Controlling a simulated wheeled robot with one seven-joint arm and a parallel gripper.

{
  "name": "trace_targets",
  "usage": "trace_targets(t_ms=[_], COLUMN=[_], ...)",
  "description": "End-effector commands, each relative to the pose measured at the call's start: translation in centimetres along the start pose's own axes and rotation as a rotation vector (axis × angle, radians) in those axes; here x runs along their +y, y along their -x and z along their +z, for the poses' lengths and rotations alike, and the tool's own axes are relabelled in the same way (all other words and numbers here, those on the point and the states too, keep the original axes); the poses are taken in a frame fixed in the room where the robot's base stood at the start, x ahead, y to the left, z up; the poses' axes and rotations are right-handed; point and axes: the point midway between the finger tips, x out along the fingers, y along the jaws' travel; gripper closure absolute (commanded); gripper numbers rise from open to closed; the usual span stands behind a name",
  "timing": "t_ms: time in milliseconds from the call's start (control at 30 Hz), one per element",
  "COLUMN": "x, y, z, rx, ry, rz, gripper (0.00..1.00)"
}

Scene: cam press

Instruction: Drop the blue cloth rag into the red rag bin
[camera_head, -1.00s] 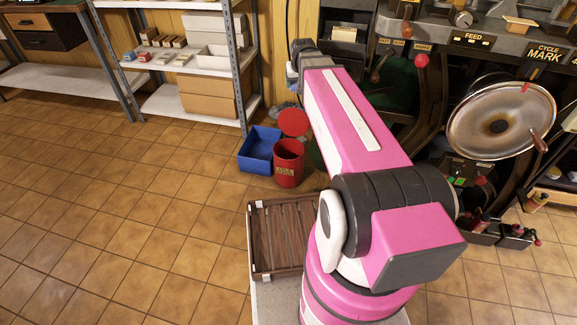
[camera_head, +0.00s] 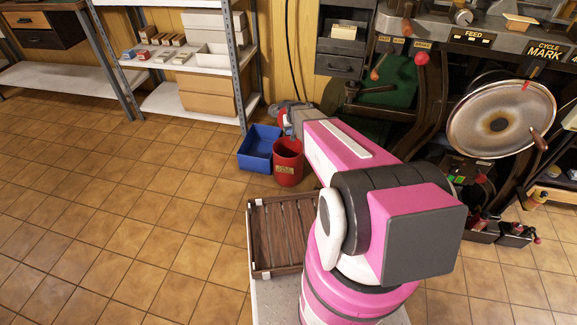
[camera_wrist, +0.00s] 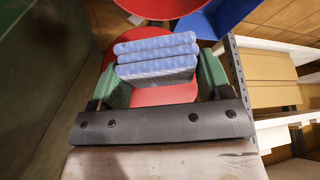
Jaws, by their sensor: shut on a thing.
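My gripper (camera_wrist: 160,74) shows in the wrist view with its green fingers on either side of the blue cloth rag (camera_wrist: 157,53). It is shut on the rag, which looks folded in layers. The red rag bin (camera_head: 288,163) stands on the floor in the head view, just beyond my base. My arm reaches over the bin's far side and hides the gripper and rag there. In the wrist view a round red surface lies behind the rag, probably the open lid (camera_wrist: 165,96). Another red part, likely the bin (camera_wrist: 165,7), is at the top edge. The rag is apart from the bin.
A blue bin (camera_head: 259,147) stands left of the red bin. A metal shelf (camera_head: 239,75) with boxes is behind it. The press with its large handwheel (camera_head: 500,118) is on the right. A slatted wooden crate (camera_head: 253,235) sits beside my arm's base. Floor on the left is clear.

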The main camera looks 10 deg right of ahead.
Motion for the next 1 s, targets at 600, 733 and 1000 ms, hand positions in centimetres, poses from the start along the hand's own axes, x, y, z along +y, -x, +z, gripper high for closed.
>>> trace_targets(t_ms=[600, 733, 1000], x=[0.0, 0.0, 0.0], y=[-4.6, -5.6, -6.0], z=[1.9, 2.4, 2.7], rx=[0.0, -0.001, 0.0], ry=[0.0, 0.0, 0.0], rz=[0.0, 0.0, 0.0], gripper=[0.47, 0.47, 0.47])
